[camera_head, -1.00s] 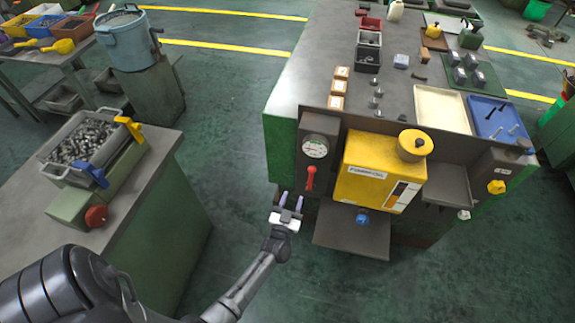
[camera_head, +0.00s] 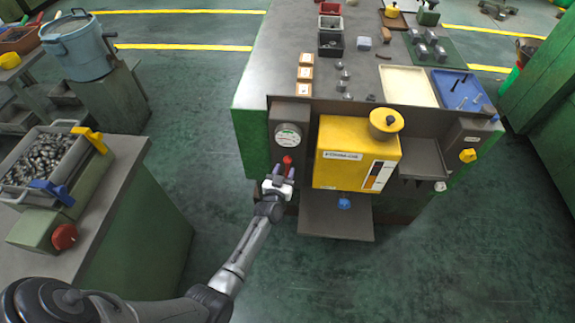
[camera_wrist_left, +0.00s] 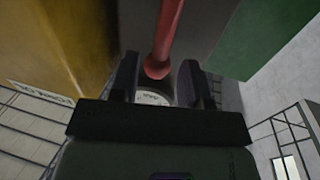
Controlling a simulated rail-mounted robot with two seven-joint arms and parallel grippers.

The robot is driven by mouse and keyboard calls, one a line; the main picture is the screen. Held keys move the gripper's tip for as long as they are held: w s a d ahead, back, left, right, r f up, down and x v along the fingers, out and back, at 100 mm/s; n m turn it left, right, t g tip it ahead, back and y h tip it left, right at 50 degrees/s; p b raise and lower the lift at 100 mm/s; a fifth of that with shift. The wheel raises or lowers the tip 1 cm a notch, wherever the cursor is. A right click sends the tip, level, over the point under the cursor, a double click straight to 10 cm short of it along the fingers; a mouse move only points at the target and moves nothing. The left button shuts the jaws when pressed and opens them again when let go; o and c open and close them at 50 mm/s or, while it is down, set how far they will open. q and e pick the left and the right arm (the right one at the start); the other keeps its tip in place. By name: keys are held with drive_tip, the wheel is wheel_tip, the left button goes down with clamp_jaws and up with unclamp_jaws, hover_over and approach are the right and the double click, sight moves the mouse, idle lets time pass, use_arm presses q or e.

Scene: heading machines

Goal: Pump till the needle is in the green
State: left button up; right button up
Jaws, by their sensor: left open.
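The round pressure gauge (camera_head: 288,136) with a white face sits on a grey panel on the machine's front; its needle is too small to read. The red pump lever (camera_head: 287,161) hangs just below it. My left gripper (camera_head: 279,174) is open at the lever's lower end. In the left wrist view the red lever (camera_wrist_left: 163,50) comes down between the two open fingers (camera_wrist_left: 158,82), its rounded end between them. The fingers are not closed on it. Part of the gauge face (camera_wrist_left: 153,98) shows behind, mostly hidden by the gripper. My right gripper is not seen.
A yellow tank (camera_head: 345,155) with a round cap stands just right of the lever. A blue knob (camera_head: 344,203) sits beneath it, above a grey shelf (camera_head: 335,222). A yellow knob (camera_head: 467,155) is at the far right. A bench (camera_head: 150,210) stands at left; open floor lies between.

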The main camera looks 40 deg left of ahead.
sight(287, 165)
use_arm(q)
drive_tip(key=shift+b+x, duration=0.45)
drive_tip(key=shift+x, duration=1.55)
clamp_jaws()
